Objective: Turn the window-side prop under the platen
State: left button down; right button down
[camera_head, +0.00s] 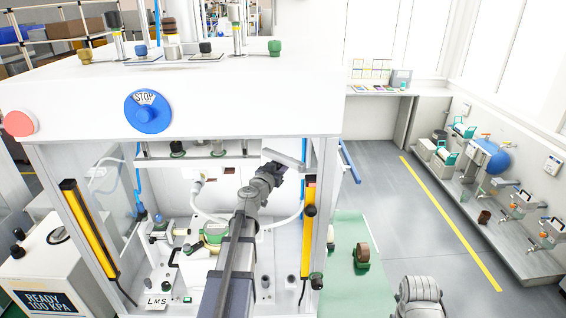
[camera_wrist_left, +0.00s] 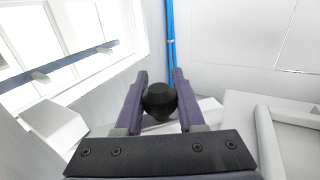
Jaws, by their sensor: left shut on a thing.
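My left gripper (camera_head: 279,168) reaches into the press at its right, window-side post. In the left wrist view its two purple fingers (camera_wrist_left: 160,92) are closed around a black round knob (camera_wrist_left: 159,102). A pale bar (camera_wrist_left: 208,112), seemingly the window-side prop, shows behind the knob. In the head view the grey prop bar (camera_head: 284,157) lies slanted just above the gripper, near the right post. The platen (camera_head: 165,163) is a pale horizontal plate under the white press head; my arm partly covers the space below it.
Yellow light-curtain bars (camera_head: 88,230) stand at both front posts. A blue tube (camera_wrist_left: 170,40) runs down near the gripper. Fixtures and a green-ringed part (camera_head: 214,234) sit on the press bed. A green mat (camera_head: 350,290) with a brown roll lies right of the press.

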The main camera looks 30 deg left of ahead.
pick_arm(q)
jog(key=s+n+y, duration=0.1)
jog(key=y, duration=0.1)
jog(key=s+n+g+y, duration=0.1)
jog(key=y, duration=0.1)
jog(key=s+n+y, duration=0.1)
jog(key=n+y, duration=0.1)
jog(key=shift+s+a+g, duration=0.35)
jog(key=shift+a+g, duration=0.05)
jog(key=shift+s+n+g+y, duration=0.75)
jog(key=shift+n+y, duration=0.15)
jog(key=shift+y, duration=0.25)
jog(key=shift+s+n+g+y, duration=0.75)
jog(key=shift+n+y, duration=0.15)
jog(key=shift+y, duration=0.25)
jog(key=c, duration=0.5)
grip_release()
jog(key=v, duration=0.7)
jog(key=shift+s+d, duration=0.25)
jog(key=shift+d, duration=0.05)
